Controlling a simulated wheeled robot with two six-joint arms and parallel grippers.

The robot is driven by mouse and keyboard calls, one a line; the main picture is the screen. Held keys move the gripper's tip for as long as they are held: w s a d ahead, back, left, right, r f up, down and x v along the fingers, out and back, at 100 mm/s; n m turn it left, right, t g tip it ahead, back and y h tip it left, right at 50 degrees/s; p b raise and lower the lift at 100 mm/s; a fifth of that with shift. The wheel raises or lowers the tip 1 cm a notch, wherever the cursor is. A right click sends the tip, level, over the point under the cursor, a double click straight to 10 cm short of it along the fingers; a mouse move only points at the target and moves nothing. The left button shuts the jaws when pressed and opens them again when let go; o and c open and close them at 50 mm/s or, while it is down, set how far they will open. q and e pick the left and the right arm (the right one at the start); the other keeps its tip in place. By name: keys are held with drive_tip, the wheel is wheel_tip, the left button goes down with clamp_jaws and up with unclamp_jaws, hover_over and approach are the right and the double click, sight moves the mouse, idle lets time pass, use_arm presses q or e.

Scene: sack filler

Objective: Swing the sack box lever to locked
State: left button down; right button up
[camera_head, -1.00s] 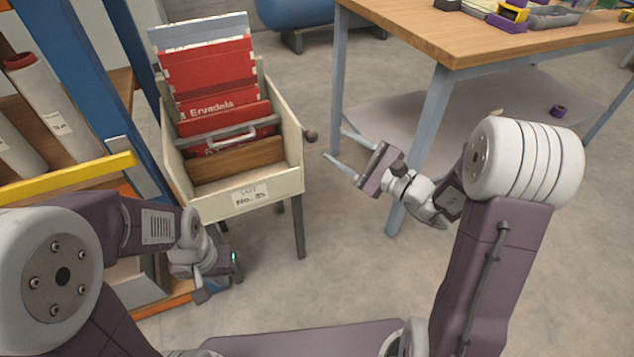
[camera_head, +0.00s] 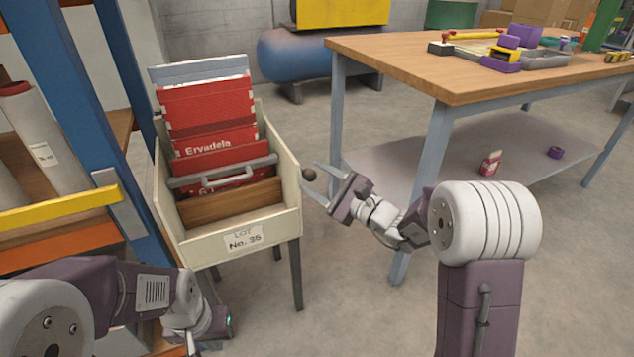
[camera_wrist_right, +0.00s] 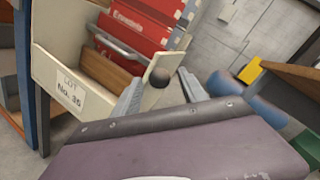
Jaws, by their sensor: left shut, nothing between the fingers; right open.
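The cream sack box (camera_head: 271,228) stands on legs at centre left and holds red sacks (camera_head: 210,115). A dark round knob (camera_head: 309,174), seemingly the lever's end, sticks out at the box's right side. In the right wrist view the knob (camera_wrist_right: 159,77) shows beside a cream piece, between the fingertips in the picture. My right gripper (camera_head: 312,179) is open, its fingertips close to the knob; I cannot tell whether they touch it. Most of the lever is hidden. My left gripper (camera_head: 195,340) is shut and empty, low beside the box's front left leg.
A grey bar with a handle (camera_head: 225,175) lies across the sacks. A blue rack post (camera_head: 95,110) with a yellow beam (camera_head: 60,209) stands at the left. A wooden workbench (camera_head: 460,72) stands at the right. The floor in front of the box is clear.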

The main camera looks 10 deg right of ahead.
clamp_jaws()
idle(1.4)
